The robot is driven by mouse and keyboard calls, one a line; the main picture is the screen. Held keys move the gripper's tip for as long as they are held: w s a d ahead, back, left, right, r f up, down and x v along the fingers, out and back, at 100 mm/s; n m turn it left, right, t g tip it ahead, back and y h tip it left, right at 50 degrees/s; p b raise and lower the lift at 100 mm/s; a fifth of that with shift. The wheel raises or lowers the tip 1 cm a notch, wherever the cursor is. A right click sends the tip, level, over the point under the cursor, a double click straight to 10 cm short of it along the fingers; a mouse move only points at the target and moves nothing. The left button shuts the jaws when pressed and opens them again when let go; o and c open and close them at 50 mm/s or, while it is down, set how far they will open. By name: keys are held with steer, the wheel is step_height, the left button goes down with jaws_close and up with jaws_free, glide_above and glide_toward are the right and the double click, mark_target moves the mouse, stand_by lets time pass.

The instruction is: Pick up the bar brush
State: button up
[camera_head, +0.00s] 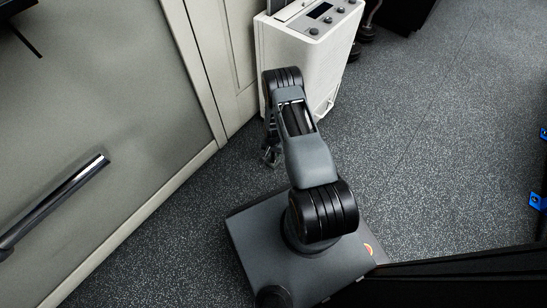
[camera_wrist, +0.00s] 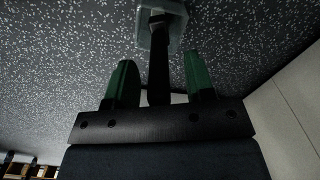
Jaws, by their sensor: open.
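The bar brush (camera_wrist: 158,58) shows in the wrist view as a dark, narrow handle with a pale, translucent-looking block (camera_wrist: 162,9) at its far end. My gripper (camera_wrist: 160,62) is open, with one green finger on each side of the dark handle. Gaps show between the handle and both fingers. The near end of the handle is hidden behind the gripper's black front bar. In the head view my gripper (camera_head: 270,157) hangs low beside the white unit, partly hidden by my arm, and I cannot make out the brush there.
A white unit with knobs and a small display (camera_head: 311,50) stands close behind my arm. A grey door with a bar handle (camera_head: 55,203) is at the left. Speckled dark floor (camera_head: 430,165) is clear to the right. Blue parts (camera_head: 538,201) show at the right edge.

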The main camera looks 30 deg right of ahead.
jaws_close()
stand_by(0.5)
